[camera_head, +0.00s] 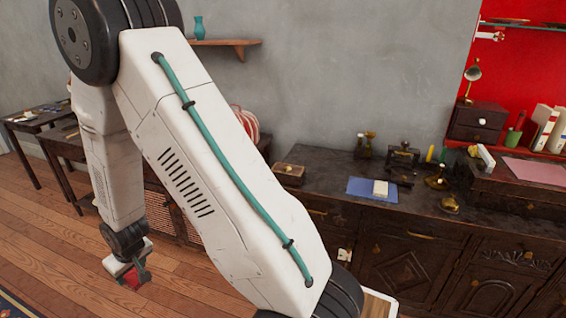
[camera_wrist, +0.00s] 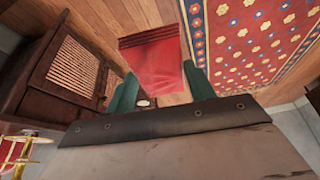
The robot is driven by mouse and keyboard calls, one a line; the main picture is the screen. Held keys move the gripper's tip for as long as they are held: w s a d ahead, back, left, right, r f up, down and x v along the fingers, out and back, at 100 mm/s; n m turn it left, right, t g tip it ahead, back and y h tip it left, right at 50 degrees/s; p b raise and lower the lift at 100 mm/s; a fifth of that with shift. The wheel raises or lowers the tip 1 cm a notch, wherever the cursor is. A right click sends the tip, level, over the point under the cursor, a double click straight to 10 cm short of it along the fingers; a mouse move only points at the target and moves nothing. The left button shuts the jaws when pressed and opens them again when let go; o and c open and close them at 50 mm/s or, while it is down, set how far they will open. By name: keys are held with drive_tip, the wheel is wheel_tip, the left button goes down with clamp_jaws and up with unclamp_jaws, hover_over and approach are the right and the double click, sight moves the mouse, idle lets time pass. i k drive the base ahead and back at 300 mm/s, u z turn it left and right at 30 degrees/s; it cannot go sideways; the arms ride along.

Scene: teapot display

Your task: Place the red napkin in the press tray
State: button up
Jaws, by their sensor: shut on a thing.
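The red napkin (camera_wrist: 155,62) hangs between the two green fingers of my gripper (camera_wrist: 161,82) in the wrist view. My gripper is shut on it, and its far end sticks out beyond the fingertips. In the head view my gripper (camera_head: 128,268) is low at the left, above the wooden floor, with the red napkin (camera_head: 135,278) showing at its tip. A small dark press-like object (camera_head: 403,156) stands on the dark cabinet top at the right. I cannot tell for sure whether it has the press tray.
The dark carved cabinet (camera_head: 400,215) holds a blue mat (camera_head: 362,188), a small wooden box (camera_head: 289,173), brass pieces (camera_head: 437,182) and a pink sheet (camera_head: 535,170). Dark tables (camera_head: 32,122) line the left wall. A patterned rug (camera_wrist: 245,45) lies on the floor.

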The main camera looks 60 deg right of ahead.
sight(403, 173)
drive_tip(key=z, duration=2.7)
drive_tip(key=i, duration=0.2)
